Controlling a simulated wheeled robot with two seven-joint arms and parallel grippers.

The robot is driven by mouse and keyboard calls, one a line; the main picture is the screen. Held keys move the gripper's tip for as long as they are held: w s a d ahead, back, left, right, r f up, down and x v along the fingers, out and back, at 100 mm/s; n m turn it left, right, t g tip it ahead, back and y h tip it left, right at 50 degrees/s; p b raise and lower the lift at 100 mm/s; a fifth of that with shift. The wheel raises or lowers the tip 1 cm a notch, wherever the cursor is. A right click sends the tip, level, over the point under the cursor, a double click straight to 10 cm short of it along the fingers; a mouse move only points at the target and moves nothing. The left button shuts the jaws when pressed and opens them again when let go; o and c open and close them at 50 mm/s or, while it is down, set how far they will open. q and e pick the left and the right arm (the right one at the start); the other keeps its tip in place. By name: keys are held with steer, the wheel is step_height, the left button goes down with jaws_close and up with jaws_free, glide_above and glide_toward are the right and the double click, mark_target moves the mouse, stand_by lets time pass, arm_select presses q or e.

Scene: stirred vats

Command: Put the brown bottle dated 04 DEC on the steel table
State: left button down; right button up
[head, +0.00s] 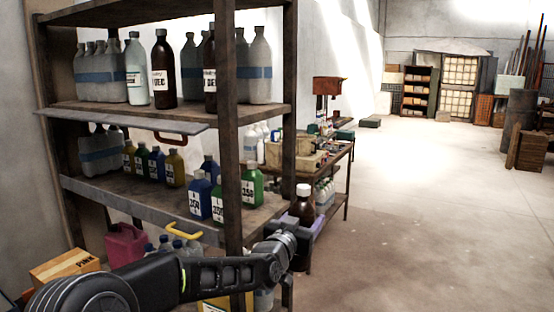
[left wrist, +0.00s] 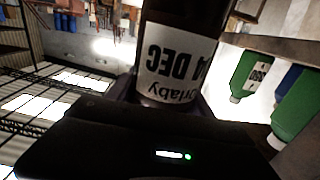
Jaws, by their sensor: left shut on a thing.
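My left gripper (head: 302,232) is shut on a brown bottle (head: 304,206) with a white cap, held upright in front of the shelf rack's right side. In the left wrist view the bottle (left wrist: 180,60) appears upside down between the fingers; its white label reads "4 DEC", with the first digit cut off. Two other brown bottles stand on the rack's upper shelf: one (head: 163,72) with a DEC label, and another (head: 211,84) partly behind a post. I cannot make out a steel table for certain. My right gripper is not in view.
The rack (head: 230,150) also holds clear bottles and green, blue and yellow bottles (head: 252,185). Behind the held bottle is a cluttered workbench (head: 335,157) with a red-orange bin (head: 328,86). Open concrete floor (head: 430,210) lies to the right.

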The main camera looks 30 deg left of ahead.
arm_select(q)
steer(key=s+d+f, duration=0.3)
steer(key=d+f, duration=0.1)
steer(key=f, duration=0.3)
steer(key=s+d+f, duration=0.3)
steer(key=d+f, duration=0.2)
steer(key=f, duration=0.3)
steer(key=s+d+f+h, duration=0.1)
steer(key=s+d+f, duration=0.2)
steer(key=f, duration=0.4)
steer(key=shift+d+f, duration=0.15)
steer(key=shift+d, duration=0.7)
